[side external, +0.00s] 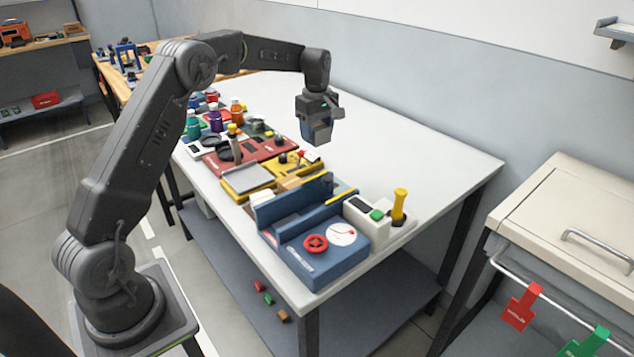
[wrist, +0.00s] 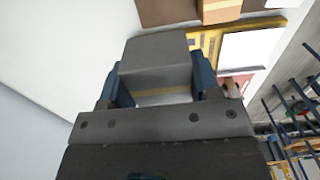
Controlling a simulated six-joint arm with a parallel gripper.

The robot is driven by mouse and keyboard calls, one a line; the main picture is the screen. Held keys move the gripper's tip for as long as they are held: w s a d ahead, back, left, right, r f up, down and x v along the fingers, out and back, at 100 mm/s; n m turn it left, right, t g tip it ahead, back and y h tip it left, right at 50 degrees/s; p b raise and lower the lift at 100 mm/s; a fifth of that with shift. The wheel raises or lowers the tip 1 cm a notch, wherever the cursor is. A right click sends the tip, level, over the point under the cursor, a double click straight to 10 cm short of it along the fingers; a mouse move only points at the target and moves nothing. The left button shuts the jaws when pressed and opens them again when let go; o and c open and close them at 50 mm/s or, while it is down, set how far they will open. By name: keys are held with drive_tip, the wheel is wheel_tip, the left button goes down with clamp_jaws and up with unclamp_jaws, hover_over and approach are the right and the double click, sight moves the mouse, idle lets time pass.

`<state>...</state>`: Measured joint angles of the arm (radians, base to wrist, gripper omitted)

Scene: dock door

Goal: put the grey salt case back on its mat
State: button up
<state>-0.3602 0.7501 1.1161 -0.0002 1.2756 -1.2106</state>
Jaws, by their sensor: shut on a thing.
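The grey salt case (wrist: 155,62) is a plain grey block between the two blue fingers of my gripper (wrist: 158,92) in the wrist view. My gripper is shut on it. In the side external view my gripper (side external: 318,132) hangs in the air above the white table, with the grey salt case (side external: 321,138) showing at its lower end. The case is clear of the table and the things on it. I cannot pick out its mat for certain in either view.
A row of stations lines the table's near edge: a blue unit with a red wheel (side external: 318,262), a yellow station (side external: 283,164), a red station (side external: 247,155) and several coloured bottles. The white table (side external: 415,150) is clear behind them. A cream cabinet (side external: 570,215) stands at the right.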

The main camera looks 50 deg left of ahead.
wheel_tip(320, 180, down, 13)
drive_tip(key=shift+r, duration=0.1)
idle(0.5)
drive_tip(key=o, duration=1)
